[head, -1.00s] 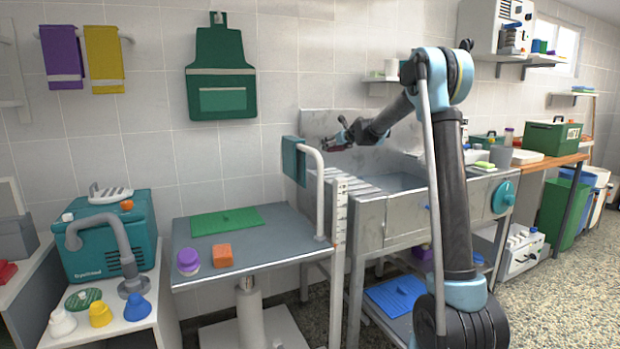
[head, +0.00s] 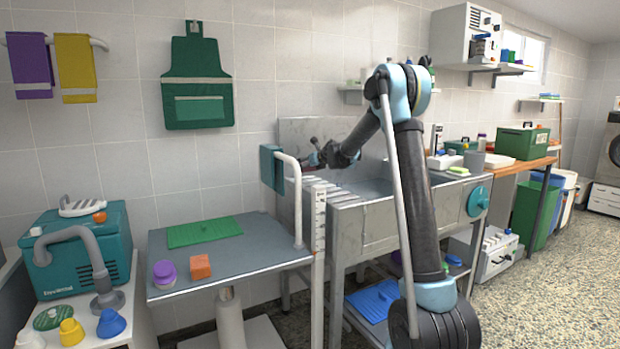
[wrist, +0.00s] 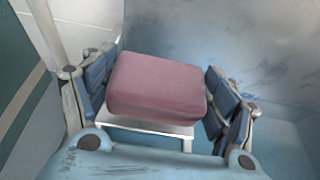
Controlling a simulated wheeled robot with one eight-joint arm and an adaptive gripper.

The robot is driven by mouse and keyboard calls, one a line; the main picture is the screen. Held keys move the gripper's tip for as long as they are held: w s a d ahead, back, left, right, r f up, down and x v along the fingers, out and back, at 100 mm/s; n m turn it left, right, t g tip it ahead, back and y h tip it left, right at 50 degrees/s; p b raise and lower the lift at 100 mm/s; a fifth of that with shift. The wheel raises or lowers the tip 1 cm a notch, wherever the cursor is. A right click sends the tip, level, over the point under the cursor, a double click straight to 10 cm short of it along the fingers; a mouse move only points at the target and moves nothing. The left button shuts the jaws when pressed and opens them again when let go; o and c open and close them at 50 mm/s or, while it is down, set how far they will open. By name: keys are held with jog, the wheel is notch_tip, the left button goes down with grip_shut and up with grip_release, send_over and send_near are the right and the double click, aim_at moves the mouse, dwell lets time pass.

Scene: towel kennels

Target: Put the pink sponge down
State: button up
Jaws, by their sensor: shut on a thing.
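The pink sponge (wrist: 157,87) is a dusty-pink block with rounded edges, seen large in the wrist view. It sits between the two blue-padded fingers of my gripper (wrist: 160,92), which is shut on it. A pale, narrow strip shows just below the sponge in that view; I cannot tell whether they touch. In the head view my gripper (head: 316,158) is held over the left part of the metal tub (head: 365,240), near the back wall panel. The sponge is too small and dark there to make out clearly.
The grooming table (head: 240,250) at left holds a green mat (head: 204,231), a purple-lidded jar (head: 164,274) and an orange block (head: 201,267). Its right half is mostly clear.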

aim_at(311, 171)
jog(key=shift+f, duration=2.2)
jog(key=o, duration=1)
jog(key=shift+c, duration=0.2)
jog(key=v, duration=1.2)
